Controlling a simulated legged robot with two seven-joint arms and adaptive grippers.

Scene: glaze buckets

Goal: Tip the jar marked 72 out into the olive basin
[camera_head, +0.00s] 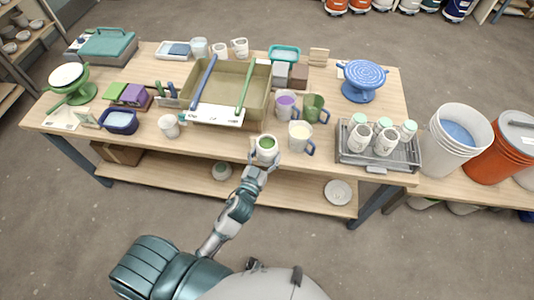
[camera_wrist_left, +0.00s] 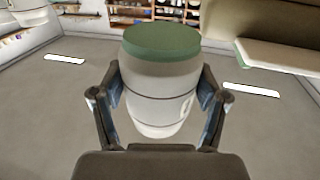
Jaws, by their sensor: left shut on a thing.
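My left gripper (camera_head: 264,160) is shut on a white jar (camera_head: 267,148) and holds it at the table's front edge. Green shows inside the jar's rim. In the left wrist view the jar (camera_wrist_left: 160,95) sits between both fingers (camera_wrist_left: 160,100), with a green band at its top and dark lines around its body. Its number cannot be read. The olive basin (camera_head: 226,88) stands behind it on the table, a little to the left, with a blue and a green stick lying across it. My right gripper is not in view.
A purple-filled cup (camera_head: 286,105), a green mug (camera_head: 314,107) and a cream-filled mug (camera_head: 300,135) stand right of the basin. A grey rack (camera_head: 350,155) holds several jars farther right. A white cup (camera_head: 169,126) stands at the left front.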

